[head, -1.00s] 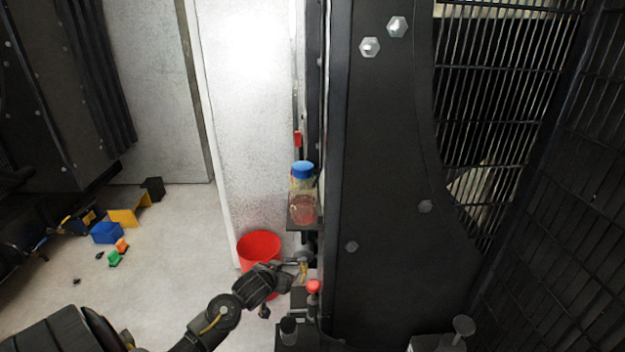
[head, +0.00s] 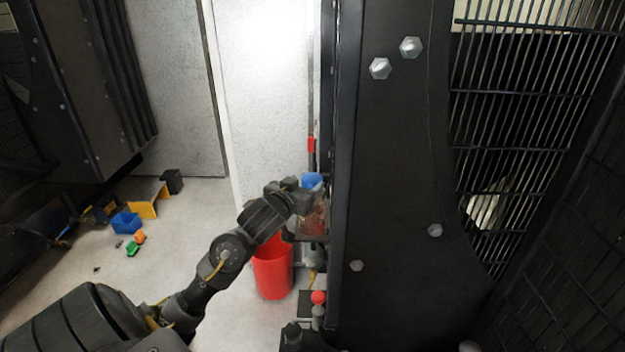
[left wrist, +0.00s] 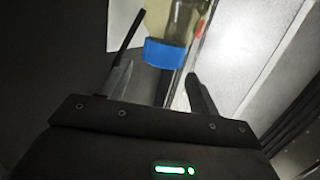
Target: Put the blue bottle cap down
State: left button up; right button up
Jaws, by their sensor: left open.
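The blue bottle cap (head: 312,180) sits on the top of a clear bottle (head: 314,221) with reddish contents. The bottle stands on a small dark ledge at the side of the black genset housing. My left gripper (head: 297,190) is open beside the cap and partly covers it in the head view. In the left wrist view the blue cap (left wrist: 165,53) lies ahead of and roughly between the open fingers (left wrist: 160,82), with the bottle (left wrist: 172,20) beyond it. I cannot tell whether a finger touches the cap. My right gripper is not in view.
A red bucket (head: 272,272) stands on the floor below the ledge. A red-topped knob (head: 318,298) is lower on the housing. The black housing (head: 390,170) blocks the right side. A blue bin (head: 126,222) and small coloured items lie on the floor at left.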

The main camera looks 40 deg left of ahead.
aim_at(312, 177)
pick_arm(q)
jog(key=shift+w+a, duration=0.1)
jog(key=shift+w, duration=0.2)
jog(key=p+x, duration=0.2)
jog(key=x, duration=0.2)
jog(key=shift+w+a+f, duration=0.1)
jog(key=shift+w+a, duration=0.1)
jog(key=shift+w, duration=0.05)
jog(key=shift+w+f, duration=0.15)
jog(key=shift+w, duration=0.15)
jog(key=shift+s, duration=0.1)
jog(key=shift+c, duration=0.3)
jog(key=c, duration=0.7)
